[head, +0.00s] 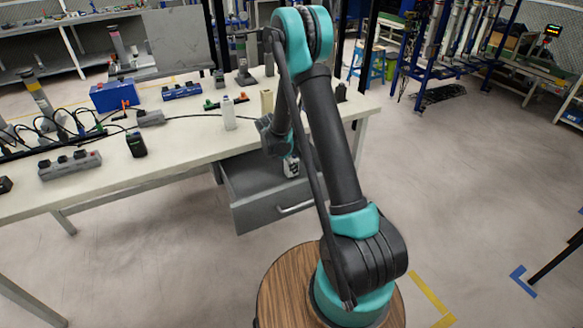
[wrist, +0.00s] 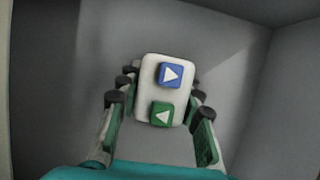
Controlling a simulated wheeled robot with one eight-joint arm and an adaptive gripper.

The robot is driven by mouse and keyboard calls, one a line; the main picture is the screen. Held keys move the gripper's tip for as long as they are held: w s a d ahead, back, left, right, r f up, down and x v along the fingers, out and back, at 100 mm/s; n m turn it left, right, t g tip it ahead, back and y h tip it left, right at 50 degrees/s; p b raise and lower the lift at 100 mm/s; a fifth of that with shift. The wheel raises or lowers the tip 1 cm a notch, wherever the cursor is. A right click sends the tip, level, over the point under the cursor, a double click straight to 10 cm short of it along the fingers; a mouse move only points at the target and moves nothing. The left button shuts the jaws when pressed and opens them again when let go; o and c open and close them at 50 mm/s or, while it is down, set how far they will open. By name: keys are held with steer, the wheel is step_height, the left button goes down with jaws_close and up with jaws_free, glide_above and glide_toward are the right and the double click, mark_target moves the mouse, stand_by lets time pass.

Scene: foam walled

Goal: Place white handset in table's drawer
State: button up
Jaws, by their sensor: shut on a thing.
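The white handset (wrist: 151,75) has a blue button and a green button, each with a white arrow. My gripper (wrist: 157,98) is shut on it, with one finger on each side in the wrist view. In the head view, a small part of the handset (head: 291,167) shows below my wrist, over the open drawer. The grey drawer (head: 266,214) is pulled out from under the white table (head: 190,150). In the wrist view, grey drawer walls (wrist: 225,20) surround the handset. I cannot tell whether the handset touches the drawer floor.
On the tabletop stand a white bottle (head: 228,113), a black device (head: 136,145), a grey power strip (head: 70,165) and a blue box (head: 114,96). My arm hides part of the table's right end. Open floor lies to the right.

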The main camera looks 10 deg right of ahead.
steer(key=o, duration=1.2)
steer(key=shift+f, duration=0.1)
steer(key=shift+o, duration=0.2)
steer(key=v, duration=1.2)
steer(key=s+d+r+m+y, duration=0.1)
steer(key=s+d+r+m, duration=0.35)
steer(key=s, duration=0.25)
steer(key=s+d+m+t+y, duration=0.1)
steer(key=s+d+m, duration=0.1)
steer(key=s+m, duration=0.6)
steer(key=s+d+m+t+y, duration=0.1)
steer(key=s+d+m+y, duration=0.1)
steer(key=s+m, duration=0.7)
steer(key=s, duration=0.5)
steer(key=shift+s+t, duration=0.2)
steer(key=shift+t, duration=0.2)
